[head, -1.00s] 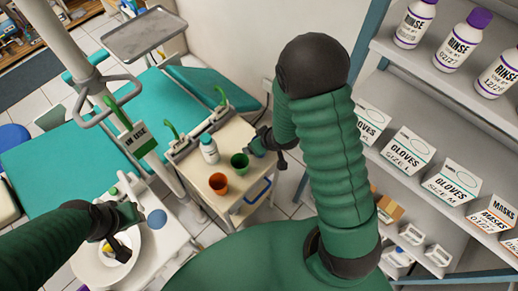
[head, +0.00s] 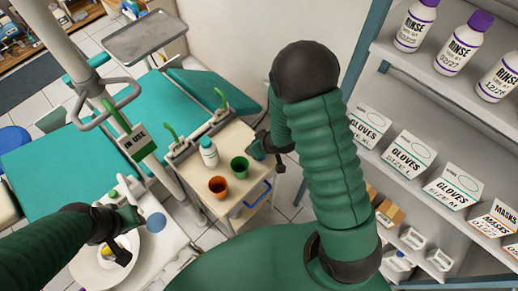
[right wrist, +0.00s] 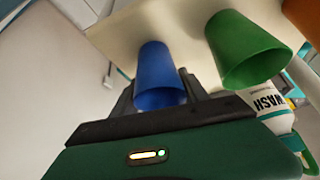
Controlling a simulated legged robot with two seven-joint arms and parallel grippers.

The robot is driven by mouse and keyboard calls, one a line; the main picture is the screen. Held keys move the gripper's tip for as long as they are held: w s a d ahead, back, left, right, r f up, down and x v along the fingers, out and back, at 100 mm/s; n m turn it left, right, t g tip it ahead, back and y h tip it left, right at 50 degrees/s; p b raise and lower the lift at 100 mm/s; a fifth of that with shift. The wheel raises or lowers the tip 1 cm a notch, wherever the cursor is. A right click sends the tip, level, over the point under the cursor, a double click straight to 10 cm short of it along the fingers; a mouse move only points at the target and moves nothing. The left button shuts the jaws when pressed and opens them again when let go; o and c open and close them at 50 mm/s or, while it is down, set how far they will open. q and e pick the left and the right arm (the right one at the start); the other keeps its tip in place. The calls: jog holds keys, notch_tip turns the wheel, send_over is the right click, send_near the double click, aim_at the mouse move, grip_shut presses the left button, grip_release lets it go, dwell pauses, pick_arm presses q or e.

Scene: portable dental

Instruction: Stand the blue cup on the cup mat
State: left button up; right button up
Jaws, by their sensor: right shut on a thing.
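The blue cup (right wrist: 160,78) is between the fingers of my right gripper (right wrist: 157,92), which is shut on it, in the right wrist view. Its open rim faces the camera. In the head view my right gripper (head: 266,150) is at the right side of the cart top, beside the green cup, and largely hides the blue cup. A round blue disc (head: 156,222), apparently the cup mat, lies on the white unit at the left. My left gripper (head: 121,250) is over the white bowl, left of the disc; its fingers are too small to read.
The green cup (head: 240,167), orange cup (head: 218,187) and white bottle (head: 208,152) stand close together on the cart (head: 238,200). A white bowl (head: 90,268) is beside the disc. A pole (head: 62,45) rises between me and the chair. Shelves stand at right.

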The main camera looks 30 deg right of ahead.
notch_tip(320, 180, up, 18)
jog(key=a+m+p, duration=0.1)
jog(key=a+p, duration=0.2)
jog(key=shift+s+m+h, duration=0.25)
jog(key=shift+m+h, duration=0.05)
jog(key=shift+h, duration=0.1)
